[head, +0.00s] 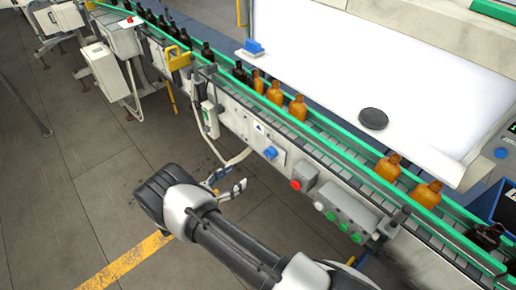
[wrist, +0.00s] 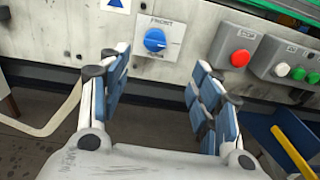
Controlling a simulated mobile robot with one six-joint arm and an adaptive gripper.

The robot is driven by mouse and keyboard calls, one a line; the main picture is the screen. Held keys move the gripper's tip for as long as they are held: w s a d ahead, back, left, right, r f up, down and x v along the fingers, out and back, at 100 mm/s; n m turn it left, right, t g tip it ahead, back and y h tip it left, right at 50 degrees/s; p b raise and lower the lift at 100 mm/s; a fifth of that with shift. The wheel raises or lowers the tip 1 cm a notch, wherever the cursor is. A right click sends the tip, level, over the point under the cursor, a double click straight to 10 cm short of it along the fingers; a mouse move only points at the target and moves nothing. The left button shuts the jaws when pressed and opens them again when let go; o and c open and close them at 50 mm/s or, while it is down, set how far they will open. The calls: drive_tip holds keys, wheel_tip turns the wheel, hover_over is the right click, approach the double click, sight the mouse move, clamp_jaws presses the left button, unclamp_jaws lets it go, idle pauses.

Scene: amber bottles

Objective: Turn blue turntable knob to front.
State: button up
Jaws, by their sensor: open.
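A round blue knob (head: 270,152) sits on a pale square plate on the conveyor's side panel. In the wrist view the blue knob (wrist: 155,41) is near the top centre, with a light mark across it. Small lettering above and below it is too blurred to read surely. My gripper (head: 229,183) is open and empty, in front of the panel and left of and below the knob in the head view. In the wrist view its blue-padded fingers (wrist: 161,68) are spread wide, with the knob beyond the gap between them. They appear apart from it.
A red button (wrist: 240,58) and a box of green buttons (head: 345,222) stick out right of the knob. A white cable (wrist: 45,122) hangs to the left. Brown bottles (head: 297,107) stand on the conveyor above. A yellow bar (wrist: 292,148) is at lower right.

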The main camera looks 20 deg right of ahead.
approach(267, 155)
drive_tip(key=shift+n, duration=0.3)
drive_tip(key=x, duration=1)
drive_tip(key=shift+d, duration=0.15)
drive_tip(key=shift+c, duration=0.2)
drive_tip(key=c, duration=1)
